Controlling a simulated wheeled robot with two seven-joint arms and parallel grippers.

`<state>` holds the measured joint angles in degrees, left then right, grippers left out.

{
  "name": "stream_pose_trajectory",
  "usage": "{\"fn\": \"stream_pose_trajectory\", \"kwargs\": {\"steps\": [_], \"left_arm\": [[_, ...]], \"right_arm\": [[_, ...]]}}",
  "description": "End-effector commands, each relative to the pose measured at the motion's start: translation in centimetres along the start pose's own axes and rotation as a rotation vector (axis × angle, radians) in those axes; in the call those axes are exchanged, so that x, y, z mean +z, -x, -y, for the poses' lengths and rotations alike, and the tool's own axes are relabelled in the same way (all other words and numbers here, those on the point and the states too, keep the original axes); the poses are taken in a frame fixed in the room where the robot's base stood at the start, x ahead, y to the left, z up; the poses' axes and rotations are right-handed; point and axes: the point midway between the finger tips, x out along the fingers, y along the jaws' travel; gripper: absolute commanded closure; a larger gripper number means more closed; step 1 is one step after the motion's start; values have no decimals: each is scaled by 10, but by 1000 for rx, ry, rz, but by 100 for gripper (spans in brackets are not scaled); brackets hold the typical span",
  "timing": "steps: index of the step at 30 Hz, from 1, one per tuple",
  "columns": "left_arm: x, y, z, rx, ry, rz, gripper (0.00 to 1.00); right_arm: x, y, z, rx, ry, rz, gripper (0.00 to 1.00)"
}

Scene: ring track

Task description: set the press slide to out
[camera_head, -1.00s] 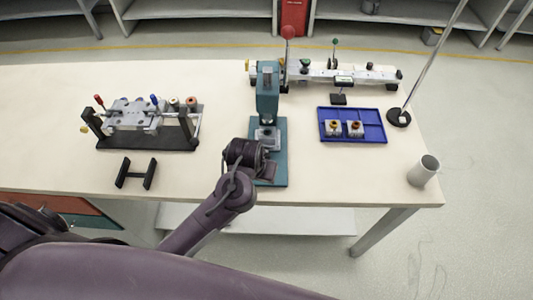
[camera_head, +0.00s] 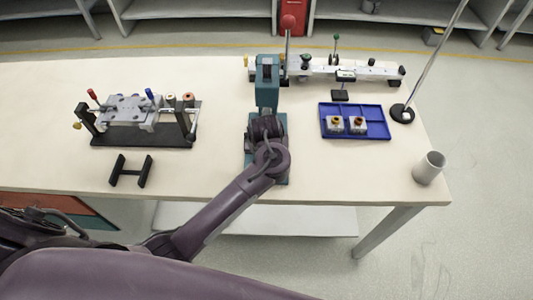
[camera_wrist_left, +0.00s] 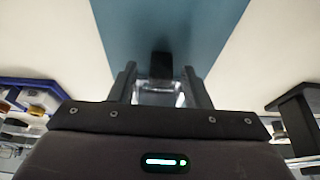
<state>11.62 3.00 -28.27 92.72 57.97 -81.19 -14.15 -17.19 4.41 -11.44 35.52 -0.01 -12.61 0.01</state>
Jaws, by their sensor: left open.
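The teal press (camera_head: 267,88) stands upright near the middle of the table, its base (camera_head: 282,172) toward the front edge. My left gripper (camera_head: 265,126) is low over that base, in front of the column, and hides the press slide in the head view. In the left wrist view the teal base (camera_wrist_left: 205,30) lies beyond my left gripper (camera_wrist_left: 160,70). Its two fingers are apart, with a dark block-like part (camera_wrist_left: 161,64) between their tips and a pale metallic piece behind it. I cannot tell whether the fingers touch either. My right gripper is not in view.
A clamp fixture (camera_head: 130,112) and a small black stand (camera_head: 131,171) are at left. A blue tray (camera_head: 376,132) with two blocks, a grey cup (camera_head: 429,168) and a rod stand (camera_head: 402,113) are at right. A rail device (camera_head: 375,72) is behind.

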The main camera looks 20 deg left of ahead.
Motion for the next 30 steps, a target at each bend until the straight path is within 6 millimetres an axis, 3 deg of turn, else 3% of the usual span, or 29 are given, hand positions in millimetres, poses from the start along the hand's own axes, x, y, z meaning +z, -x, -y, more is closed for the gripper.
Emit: {"fn": "stream_pose_trajectory", "kwargs": {"steps": [10, 20, 26, 30], "left_arm": [[0, -5, 0, 0, -1, 0, 58], [0, -5, 0, 0, -1, 0, 100], [1, -4, 0, 0, -1, 1, 100], [12, 4, 0, 0, -2, 5, 100]], "right_arm": [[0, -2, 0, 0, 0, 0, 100], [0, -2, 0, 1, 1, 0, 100], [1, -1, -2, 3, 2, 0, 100], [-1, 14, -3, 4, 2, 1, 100]]}}
